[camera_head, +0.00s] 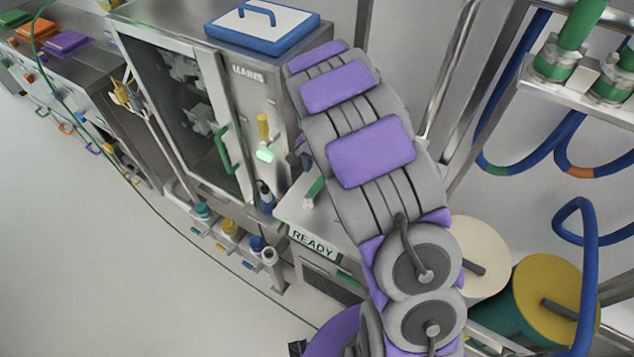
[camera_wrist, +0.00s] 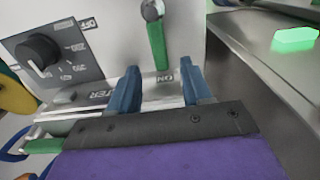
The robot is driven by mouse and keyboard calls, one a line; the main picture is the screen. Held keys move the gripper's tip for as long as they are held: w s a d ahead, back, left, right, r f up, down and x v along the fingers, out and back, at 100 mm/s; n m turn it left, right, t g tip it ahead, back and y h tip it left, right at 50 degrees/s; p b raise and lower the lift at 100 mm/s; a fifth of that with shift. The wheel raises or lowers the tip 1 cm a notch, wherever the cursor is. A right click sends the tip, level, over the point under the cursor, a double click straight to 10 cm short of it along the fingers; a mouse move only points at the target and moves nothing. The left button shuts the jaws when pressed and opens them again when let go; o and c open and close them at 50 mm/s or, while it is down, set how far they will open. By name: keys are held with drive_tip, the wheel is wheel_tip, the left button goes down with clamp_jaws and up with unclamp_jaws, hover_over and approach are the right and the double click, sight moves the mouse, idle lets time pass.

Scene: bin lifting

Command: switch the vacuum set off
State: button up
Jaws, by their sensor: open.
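In the wrist view, a green-handled lever (camera_wrist: 157,45) hangs from a metal pivot on a grey panel (camera_wrist: 115,35). Its handle points down towards an ON label (camera_wrist: 163,77); an OFF label (camera_wrist: 87,24) is to its upper left. My gripper (camera_wrist: 158,68) is open, its two blue fingers on either side of the lever's lower end in the picture. I cannot tell whether they touch it. In the head view, a green handle (camera_head: 315,187) shows beside my arm above a READY sign (camera_head: 313,243); my arm hides most of the area around it.
A black dial (camera_wrist: 38,52) sits left of the lever. A lit green lamp (camera_wrist: 295,38) is at right; one shows on the MAINS cabinet (camera_head: 247,85) in the head view. Blue hoses (camera_head: 590,240) and reels (camera_head: 555,290) stand right. Open floor lies left.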

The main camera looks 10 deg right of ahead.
sight(317, 183)
wheel_tip(317, 183, down, 7)
drive_tip(key=shift+r+b, duration=0.2)
drive_tip(key=shift+b, duration=0.25)
drive_tip(key=shift+c, duration=0.5)
clamp_jaws()
drive_tip(key=shift+r, duration=0.1)
